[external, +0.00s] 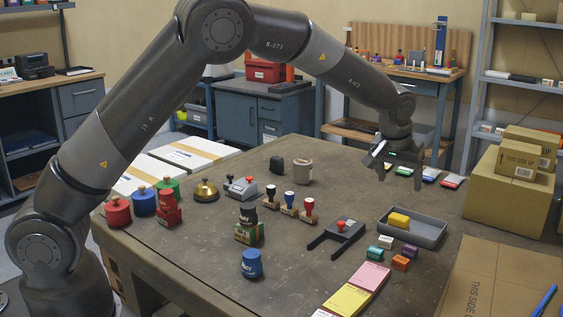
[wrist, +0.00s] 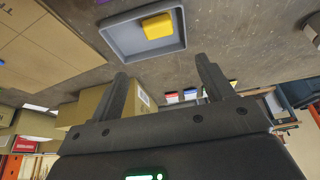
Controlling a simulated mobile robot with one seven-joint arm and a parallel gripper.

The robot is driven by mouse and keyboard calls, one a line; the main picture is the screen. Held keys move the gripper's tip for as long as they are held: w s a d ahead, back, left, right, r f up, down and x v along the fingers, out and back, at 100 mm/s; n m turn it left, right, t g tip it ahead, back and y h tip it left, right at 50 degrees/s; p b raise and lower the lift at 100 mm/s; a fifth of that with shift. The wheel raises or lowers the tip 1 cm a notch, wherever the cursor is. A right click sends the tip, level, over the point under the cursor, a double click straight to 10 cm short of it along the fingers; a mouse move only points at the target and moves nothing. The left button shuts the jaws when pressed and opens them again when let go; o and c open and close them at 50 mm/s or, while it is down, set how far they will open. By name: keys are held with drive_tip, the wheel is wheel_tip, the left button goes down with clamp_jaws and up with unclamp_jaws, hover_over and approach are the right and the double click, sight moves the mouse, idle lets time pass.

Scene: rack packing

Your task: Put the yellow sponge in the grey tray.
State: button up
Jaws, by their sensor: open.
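The yellow sponge (external: 398,220) lies inside the grey tray (external: 428,236) on the right part of the table. In the wrist view the sponge (wrist: 157,26) shows inside the tray (wrist: 138,55), towards the top of the picture. My gripper (external: 398,166) is above the table, behind the tray and apart from it. Its two fingers (wrist: 163,85) are spread with nothing between them.
Several small boxes and erasers (external: 401,263) lie in front of the tray. A black fork-shaped holder (external: 337,234) is to its left. Cardboard boxes (external: 508,190) stand at the right. Several stamps (external: 289,199) stand mid-table.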

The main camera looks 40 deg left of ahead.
drive_tip(key=s+a+r, duration=0.8)
drive_tip(key=a+r, duration=0.1)
drive_tip(key=a, duration=0.2)
drive_tip(key=s+a+r, duration=0.9)
drive_tip(key=a, duration=0.1)
drive_tip(key=s+a+f, duration=0.1)
drive_tip(key=s+a, duration=0.4)
drive_tip(key=s, duration=0.7)
drive_tip(key=s+a+t, duration=0.1)
drive_tip(key=s+a, duration=0.4)
drive_tip(key=s, duration=0.7)
drive_tip(key=shift+s+a+f, duration=0.25)
drive_tip(key=shift+f, duration=0.1)
